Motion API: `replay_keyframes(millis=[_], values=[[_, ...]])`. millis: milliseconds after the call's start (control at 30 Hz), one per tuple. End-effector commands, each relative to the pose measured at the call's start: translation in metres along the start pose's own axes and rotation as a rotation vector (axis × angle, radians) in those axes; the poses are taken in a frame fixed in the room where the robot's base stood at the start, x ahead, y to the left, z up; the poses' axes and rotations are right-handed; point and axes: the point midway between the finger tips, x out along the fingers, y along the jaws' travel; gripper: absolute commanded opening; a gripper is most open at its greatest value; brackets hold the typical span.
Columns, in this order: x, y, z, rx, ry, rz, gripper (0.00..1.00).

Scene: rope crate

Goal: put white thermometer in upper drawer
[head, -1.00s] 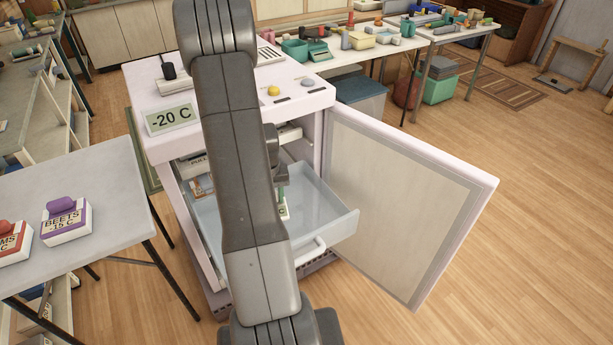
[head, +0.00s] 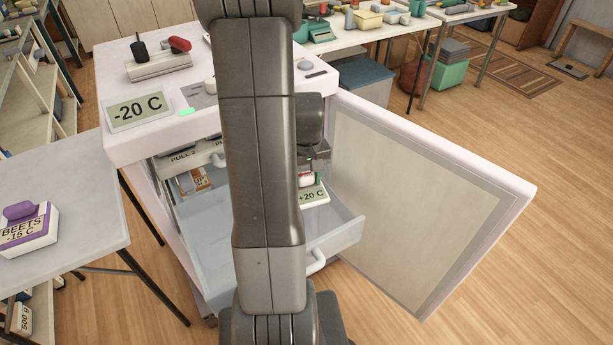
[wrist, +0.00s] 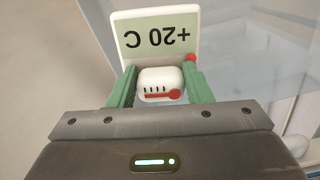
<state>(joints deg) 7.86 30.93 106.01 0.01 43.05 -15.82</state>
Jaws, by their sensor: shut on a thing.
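The white thermometer (head: 314,194) reads +20 C. My gripper (head: 307,177), partly hidden by my arm, is shut on it over the open drawer. In the wrist view the green fingers of my gripper (wrist: 160,86) clasp its white knob with a red mark, and its display plate (wrist: 156,36) shows upside down beyond. The open translucent drawer (head: 337,236) juts from the white freezer, with a pale handle in front. Another front (head: 190,160) marked PULL sits above it at the left. I cannot tell clearly whether the thermometer touches the drawer.
The freezer's door (head: 425,205) stands wide open at the right. The freezer top (head: 125,92) bears a -20 C display (head: 138,110). A small box (head: 196,181) lies at the back left of the drawer. A grey table (head: 65,190) with a BEETS box (head: 28,226) is at the left.

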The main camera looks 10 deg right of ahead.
Motion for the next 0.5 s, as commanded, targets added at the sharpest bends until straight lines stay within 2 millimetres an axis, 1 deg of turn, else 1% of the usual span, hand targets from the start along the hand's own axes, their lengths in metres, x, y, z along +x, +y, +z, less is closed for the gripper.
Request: replay_keyframes(millis=[267, 500], values=[[0.026, 0.000, 0.000, 0.000, -0.001, 0.000, 0.13], [0.056, 0.000, 0.000, 0.000, -0.001, 0.000, 0.13]])
